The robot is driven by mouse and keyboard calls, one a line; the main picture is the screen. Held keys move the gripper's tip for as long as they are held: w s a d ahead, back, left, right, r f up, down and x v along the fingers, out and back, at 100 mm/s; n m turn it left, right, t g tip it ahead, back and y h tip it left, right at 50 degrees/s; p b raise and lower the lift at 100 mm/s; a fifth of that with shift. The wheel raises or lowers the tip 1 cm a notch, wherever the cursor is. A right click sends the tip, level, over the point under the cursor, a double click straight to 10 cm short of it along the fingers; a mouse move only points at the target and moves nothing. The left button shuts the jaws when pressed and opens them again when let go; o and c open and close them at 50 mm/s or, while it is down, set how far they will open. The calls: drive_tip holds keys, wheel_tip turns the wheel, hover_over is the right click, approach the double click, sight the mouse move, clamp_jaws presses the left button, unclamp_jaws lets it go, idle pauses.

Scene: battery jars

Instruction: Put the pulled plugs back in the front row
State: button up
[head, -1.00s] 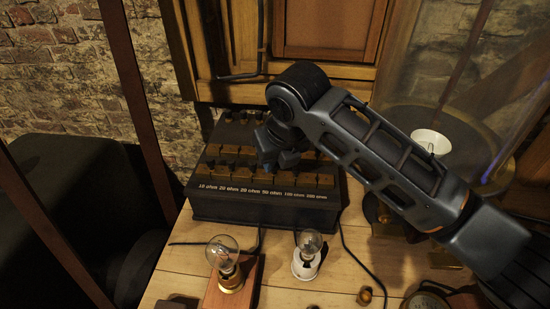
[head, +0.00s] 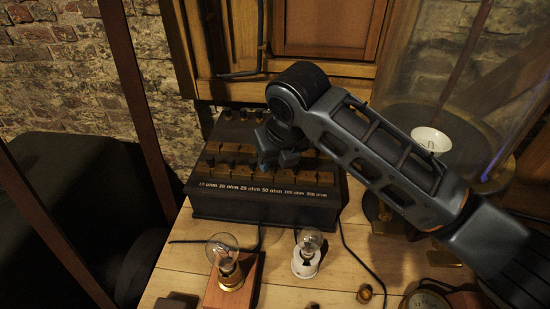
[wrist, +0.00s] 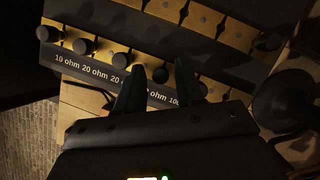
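The dark resistance box (head: 262,208) stands on the bench with two rows of brass blocks and ohm labels along its front. In the wrist view, black round plug heads sit along the front row, including a plug at the left end (wrist: 48,33) and one by the 20 ohm label (wrist: 83,46). My gripper (wrist: 159,66) is open, its fingers pointing at the front row. One plug head (wrist: 160,75) shows between the fingers, and I cannot tell whether they touch it. In the head view my gripper (head: 278,162) is over the box and hides part of the rows.
Two bulbs stand in front of the box, one on a wooden base (head: 228,270) and one in a white holder (head: 307,256). A small brass piece (head: 364,294) lies right of them. A glass cylinder (head: 460,90) stands at right. Wires lie on the bench.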

drive_tip(key=shift+o, duration=0.9)
drive_tip(key=v, duration=0.7)
drive_tip(key=shift+s+r+b, duration=0.25)
drive_tip(key=shift+r+b, duration=0.05)
drive_tip(key=shift+b, duration=0.1)
